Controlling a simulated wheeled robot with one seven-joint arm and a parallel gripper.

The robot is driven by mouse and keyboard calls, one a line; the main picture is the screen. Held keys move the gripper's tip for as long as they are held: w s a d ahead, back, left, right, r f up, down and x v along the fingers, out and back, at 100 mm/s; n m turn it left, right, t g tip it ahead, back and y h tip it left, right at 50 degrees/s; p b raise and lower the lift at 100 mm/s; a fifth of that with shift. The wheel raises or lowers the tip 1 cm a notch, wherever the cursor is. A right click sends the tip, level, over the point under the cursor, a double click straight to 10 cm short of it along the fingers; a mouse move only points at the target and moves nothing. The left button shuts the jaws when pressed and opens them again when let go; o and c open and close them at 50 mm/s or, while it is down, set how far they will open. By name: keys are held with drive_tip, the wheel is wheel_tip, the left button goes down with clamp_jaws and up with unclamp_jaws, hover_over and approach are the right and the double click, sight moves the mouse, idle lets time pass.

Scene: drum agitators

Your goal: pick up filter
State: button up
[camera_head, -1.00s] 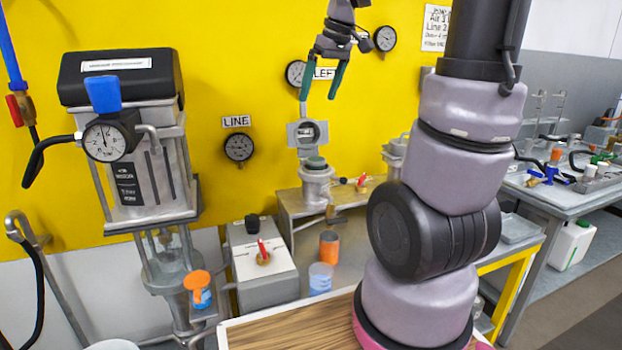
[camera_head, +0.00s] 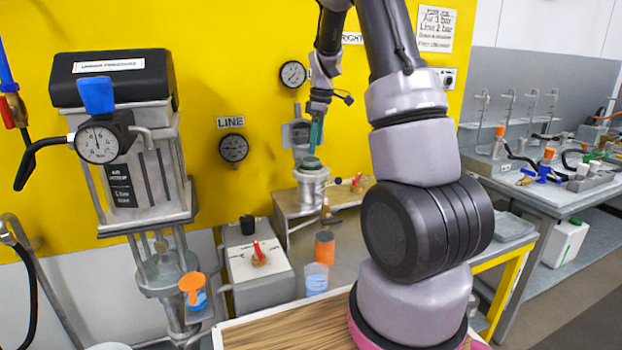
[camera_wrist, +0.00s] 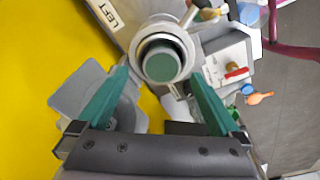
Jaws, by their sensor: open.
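A round piece with a dark green top, which looks like the filter (camera_head: 312,161), sits upright in the metal housing (camera_head: 312,188) on the bench by the yellow wall. In the wrist view the filter (camera_wrist: 160,66) is a green disc with a pale rim inside the round housing (camera_wrist: 143,38). My gripper (camera_head: 314,146) points down just above it. In the wrist view my open gripper (camera_wrist: 158,80) has one green finger on each side, with the filter between and beyond the tips. Contact cannot be told; the filter's lower part is hidden.
An opened grey lid (camera_head: 296,134) stands behind the housing, close to the gripper. A gauge (camera_head: 292,74) is on the wall.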

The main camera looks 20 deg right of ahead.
sight(311, 159)
drive_tip(key=f, duration=0.2)
drive_tip(key=a+f, duration=0.1)
drive_tip(key=f, duration=0.2)
drive_tip(key=shift+w+a, duration=0.1)
drive_tip(key=shift+w, duration=0.1)
drive_tip(key=shift+c, duration=0.3)
clamp_jaws()
